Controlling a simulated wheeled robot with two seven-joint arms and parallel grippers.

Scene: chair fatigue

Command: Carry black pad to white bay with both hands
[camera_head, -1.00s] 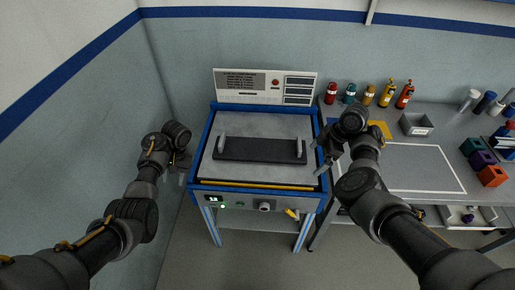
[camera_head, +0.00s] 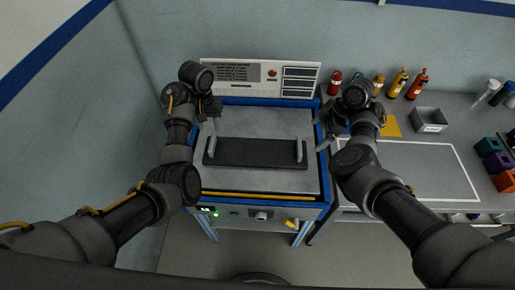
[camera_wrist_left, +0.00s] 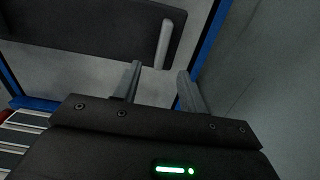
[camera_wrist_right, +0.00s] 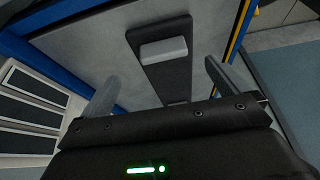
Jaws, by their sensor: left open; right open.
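The black pad (camera_head: 255,153) lies flat on the grey top of the blue-framed machine (camera_head: 262,121). It has a light grey upright handle near each end, the left handle (camera_head: 212,147) and the right handle (camera_head: 299,151). My left gripper (camera_head: 209,119) is open and empty, above the back left of the pad; its fingers (camera_wrist_left: 160,80) show close to a handle in the left wrist view. My right gripper (camera_head: 322,146) is open and empty, right of the right handle; the right wrist view shows the handle (camera_wrist_right: 163,51) ahead, between the open fingers. The white-outlined bay (camera_head: 418,172) on the right bench is empty.
Several bottles (camera_head: 399,82) and a grey bin (camera_head: 429,120) line the back of the bench. A yellow patch (camera_head: 391,126) lies behind the bay.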

